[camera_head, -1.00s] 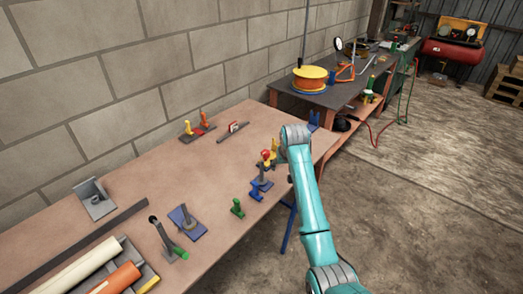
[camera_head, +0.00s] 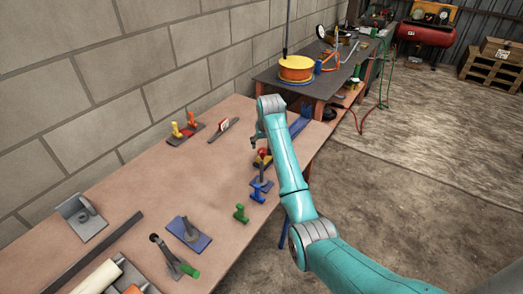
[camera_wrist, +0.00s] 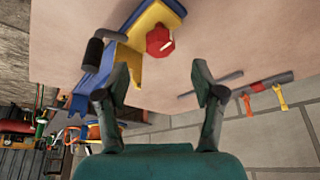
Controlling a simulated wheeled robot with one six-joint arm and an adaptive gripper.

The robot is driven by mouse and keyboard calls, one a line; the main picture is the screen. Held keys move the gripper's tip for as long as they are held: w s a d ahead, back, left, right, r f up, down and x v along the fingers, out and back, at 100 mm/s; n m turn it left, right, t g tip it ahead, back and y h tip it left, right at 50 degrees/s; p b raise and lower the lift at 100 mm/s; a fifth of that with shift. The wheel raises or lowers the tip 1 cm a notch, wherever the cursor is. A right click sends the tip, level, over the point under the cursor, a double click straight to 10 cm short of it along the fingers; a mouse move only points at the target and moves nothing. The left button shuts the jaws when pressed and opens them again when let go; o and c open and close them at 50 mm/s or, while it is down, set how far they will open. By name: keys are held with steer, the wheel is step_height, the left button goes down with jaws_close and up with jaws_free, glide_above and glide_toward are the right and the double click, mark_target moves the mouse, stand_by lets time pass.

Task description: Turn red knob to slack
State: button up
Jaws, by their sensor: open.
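The red knob (camera_head: 263,152) sits on a small yellow-and-blue fixture (camera_head: 261,186) near the right edge of the brown workbench (camera_head: 150,170). In the wrist view the faceted red knob (camera_wrist: 159,41) shows clearly beside the fixture's yellow plate (camera_wrist: 140,35) and a dark-handled lever (camera_wrist: 95,52). My gripper (camera_head: 254,143) is just above and left of the knob in the head view. In the wrist view my gripper (camera_wrist: 161,80) has its two fingers wide apart, with nothing between them. The knob lies beyond the fingertips, apart from them. My arm hides part of the fixture.
A green piece (camera_head: 241,213), a blue-based clamp (camera_head: 190,234) and a green-handled lever (camera_head: 175,260) stand on the near bench. A red-and-yellow fixture (camera_head: 187,130) is near the wall. An orange spool (camera_head: 296,69) sits on the dark bench behind. The bench middle is clear.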

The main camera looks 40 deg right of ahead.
mark_target(263, 151)
steer(key=x, duration=0.6)
steer(key=shift+w+d+f, duration=0.1)
steer(key=shift+f, duration=0.1)
steer(key=c, duration=1.1)
